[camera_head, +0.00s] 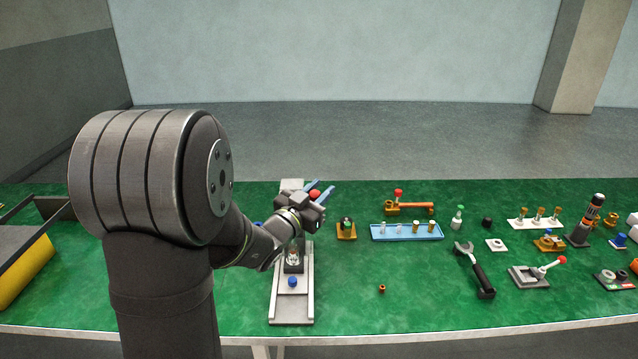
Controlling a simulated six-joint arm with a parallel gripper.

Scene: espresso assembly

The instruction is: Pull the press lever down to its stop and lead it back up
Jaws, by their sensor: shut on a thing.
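My gripper (322,192) has blue fingers and points away from the camera, above the rear part of the press. A red knob (315,194), which appears to be the end of the press lever, sits between the fingers, and the gripper is shut on it. The lever's shaft is hidden by my gripper, so its angle cannot be told.
A blue tray (376,236) with small metal parts lies to the right. A yellow-based fixture (346,230) stands close to the press. A wrench (476,270) and a small red-knobbed lever device (532,273) lie farther right.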

